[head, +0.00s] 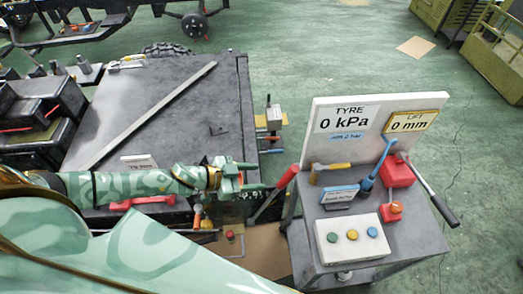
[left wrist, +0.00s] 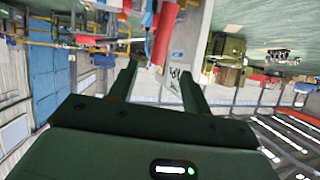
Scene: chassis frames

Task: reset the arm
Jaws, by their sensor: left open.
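My left arm comes in from the left in the head view, and its green-patterned gripper (head: 232,178) is over the right front edge of the dark workbench. In the left wrist view the two dark fingers of my left gripper (left wrist: 155,85) stand apart with nothing between them. A red cylindrical handle (left wrist: 164,35) shows beyond the fingers; I cannot tell how far off it is. My right gripper is not in view.
A long bar (head: 150,115) lies on the workbench (head: 225,95). Green floor is open behind.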

